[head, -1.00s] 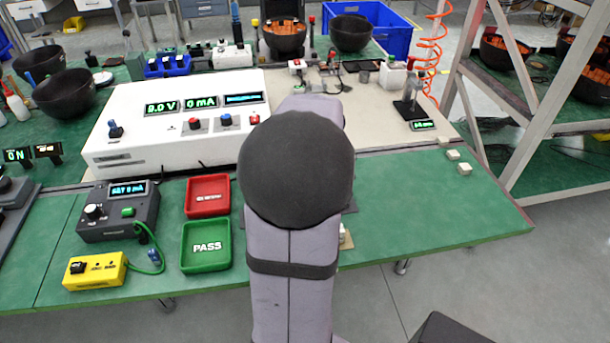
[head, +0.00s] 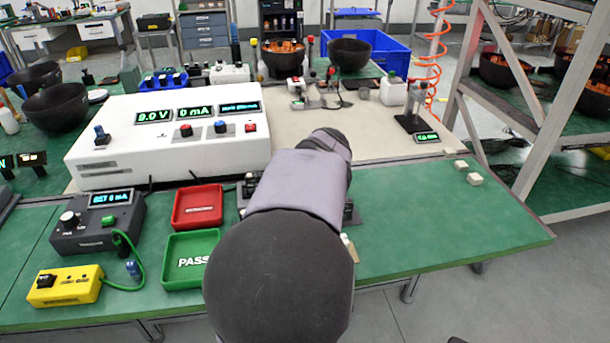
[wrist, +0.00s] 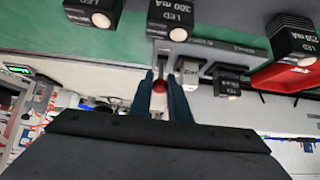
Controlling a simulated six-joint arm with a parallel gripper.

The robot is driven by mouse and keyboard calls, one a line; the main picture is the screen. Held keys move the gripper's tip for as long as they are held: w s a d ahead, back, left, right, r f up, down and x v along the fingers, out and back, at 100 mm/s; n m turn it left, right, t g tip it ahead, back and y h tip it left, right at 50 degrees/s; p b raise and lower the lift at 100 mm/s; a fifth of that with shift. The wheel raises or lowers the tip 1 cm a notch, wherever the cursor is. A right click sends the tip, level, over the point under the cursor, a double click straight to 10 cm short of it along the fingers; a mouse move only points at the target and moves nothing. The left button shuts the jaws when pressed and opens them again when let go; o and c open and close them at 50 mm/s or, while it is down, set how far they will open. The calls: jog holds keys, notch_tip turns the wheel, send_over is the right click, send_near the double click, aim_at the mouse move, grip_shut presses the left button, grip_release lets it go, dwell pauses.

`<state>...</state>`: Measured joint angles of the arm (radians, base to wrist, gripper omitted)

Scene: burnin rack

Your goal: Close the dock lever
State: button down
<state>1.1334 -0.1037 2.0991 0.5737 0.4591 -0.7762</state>
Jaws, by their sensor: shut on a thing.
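The dock lever (wrist: 161,60) shows in the wrist view as a thin grey bar with a red knob (wrist: 159,87) near its end. My gripper (wrist: 161,78) is shut on the lever, one finger on each side of the bar and knob. The dock stands among dark LED modules; one module (wrist: 170,18) reads 300 mA and lies just beyond the fingertips. In the head view my arm hides the gripper, the lever and most of the dock. Only a dark edge of the dock (head: 350,214) shows to the right of the arm.
A white power supply (head: 168,165) stands left of the arm. Near it lie a red tray (head: 197,222), a green PASS tray (head: 192,283), a dark meter box (head: 85,243) and a yellow box (head: 62,298). The green bench (head: 440,225) is mostly clear on the right.

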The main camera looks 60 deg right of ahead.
jog(key=c, duration=1.9)
grip_release()
jog(key=shift+c, duration=0.2)
jog(key=shift+r, duration=0.1)
jog(key=v, duration=0.7)
jog(key=shift+s, duration=0.1)
